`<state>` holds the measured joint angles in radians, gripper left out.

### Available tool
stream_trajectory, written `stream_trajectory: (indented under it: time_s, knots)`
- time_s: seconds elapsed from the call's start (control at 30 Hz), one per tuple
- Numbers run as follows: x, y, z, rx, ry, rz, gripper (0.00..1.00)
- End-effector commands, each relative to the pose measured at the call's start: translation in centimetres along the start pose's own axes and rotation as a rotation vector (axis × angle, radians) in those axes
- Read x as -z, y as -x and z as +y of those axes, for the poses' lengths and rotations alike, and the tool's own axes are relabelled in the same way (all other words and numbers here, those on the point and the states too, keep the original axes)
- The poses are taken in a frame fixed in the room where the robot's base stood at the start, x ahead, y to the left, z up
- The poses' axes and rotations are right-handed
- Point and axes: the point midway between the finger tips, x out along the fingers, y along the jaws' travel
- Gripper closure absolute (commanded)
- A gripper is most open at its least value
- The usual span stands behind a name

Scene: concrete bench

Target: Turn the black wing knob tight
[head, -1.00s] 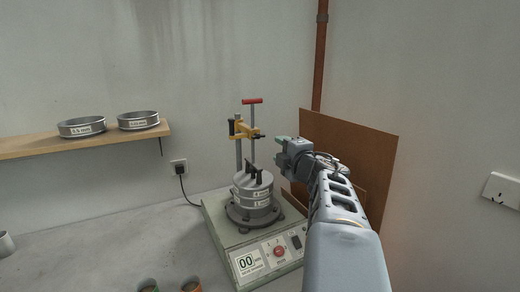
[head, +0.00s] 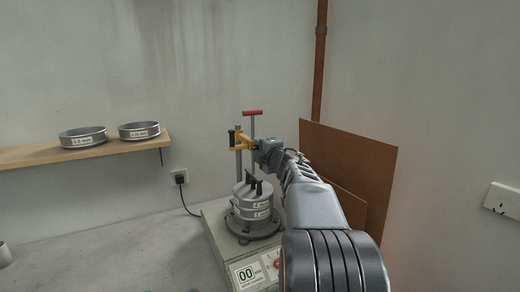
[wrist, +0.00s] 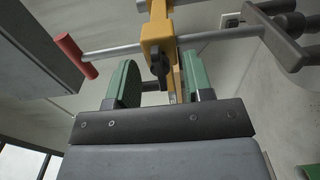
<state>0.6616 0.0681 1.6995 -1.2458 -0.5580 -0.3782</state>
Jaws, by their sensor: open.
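The black wing knob (wrist: 158,64) sits on the yellow clamp (wrist: 157,35) in the wrist view. My gripper (wrist: 161,80) is open, with one green finger on each side of the knob. Gaps show between the knob and both fingers, so it is not gripped. In the head view my gripper (head: 260,147) is at the right side of the yellow clamp (head: 243,140) on the upright rods. The knob is hidden there behind my gripper.
Stacked sieves (head: 252,207) with a black-handled lid stand on the shaker base (head: 245,258) below the clamp. A red-handled rod (head: 252,113) rises beside my gripper. A brown board (head: 365,165) leans at the right. Two sieves sit on a shelf (head: 60,150) at the left.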

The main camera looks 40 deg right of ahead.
Motion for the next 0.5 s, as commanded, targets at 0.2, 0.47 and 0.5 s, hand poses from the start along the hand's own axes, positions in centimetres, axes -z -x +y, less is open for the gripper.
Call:
stream_trajectory:
  time_s: [0.2,0.47,0.5]
  knots:
    - [0.05,-0.38,0.0,0.0,0.0,0.0,0.53]
    - [0.04,-0.35,-0.01,0.0,0.0,0.001,0.63]
    - [0.04,-0.35,-0.01,0.0,0.0,0.001,0.67]
